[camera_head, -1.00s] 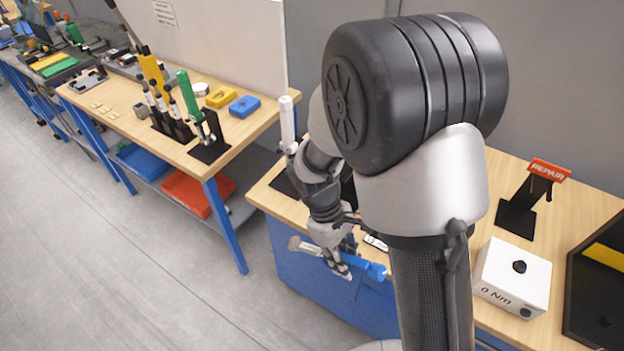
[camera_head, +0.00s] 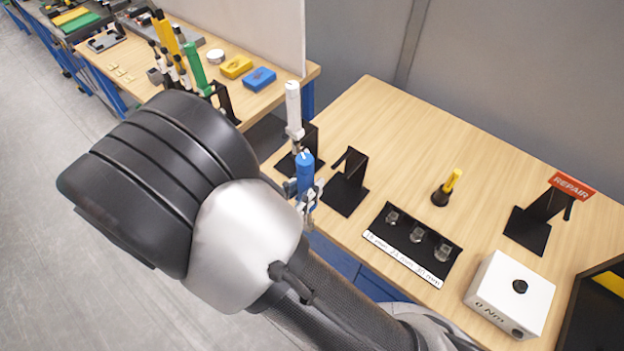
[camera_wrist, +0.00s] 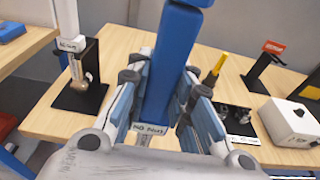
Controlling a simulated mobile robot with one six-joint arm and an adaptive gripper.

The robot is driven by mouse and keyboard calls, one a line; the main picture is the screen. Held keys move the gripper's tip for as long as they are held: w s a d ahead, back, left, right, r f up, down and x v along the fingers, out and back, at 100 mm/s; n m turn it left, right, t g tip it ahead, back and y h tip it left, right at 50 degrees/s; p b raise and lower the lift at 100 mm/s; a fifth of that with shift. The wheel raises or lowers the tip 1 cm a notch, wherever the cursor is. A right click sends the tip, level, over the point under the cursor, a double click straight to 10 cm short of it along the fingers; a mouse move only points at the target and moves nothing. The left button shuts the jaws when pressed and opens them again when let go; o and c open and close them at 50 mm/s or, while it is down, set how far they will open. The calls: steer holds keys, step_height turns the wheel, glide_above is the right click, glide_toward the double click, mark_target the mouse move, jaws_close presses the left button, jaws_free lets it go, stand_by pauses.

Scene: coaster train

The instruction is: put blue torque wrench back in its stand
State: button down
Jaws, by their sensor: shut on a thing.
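The blue torque wrench (camera_head: 305,172) is upright in my gripper (camera_head: 304,196), near the front left edge of the bench. In the wrist view, the wrench's blue handle (camera_wrist: 174,55) rises between the fingers of my gripper (camera_wrist: 165,95), which are shut on it. A white label shows low on the wrench. An empty black stand (camera_head: 346,182) is just right of the wrench in the head view, apart from it. It cannot be made out behind the wrench in the wrist view.
A white-handled wrench (camera_head: 293,108) stands close beside, in its own black stand (camera_wrist: 78,97). To the right are a socket tray (camera_head: 400,252), a yellow-black tool (camera_head: 447,188), a white box (camera_head: 511,294) and a stand with a REPAIR sign (camera_head: 572,186). The bench's back middle is clear.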

steer(key=x, duration=0.2)
steer(key=r+x, duration=0.1)
steer(key=x, duration=0.2)
steer(key=shift+w+d+r, duration=0.1)
steer(key=shift+w+d, duration=0.05)
steer(key=shift+w, duration=0.1)
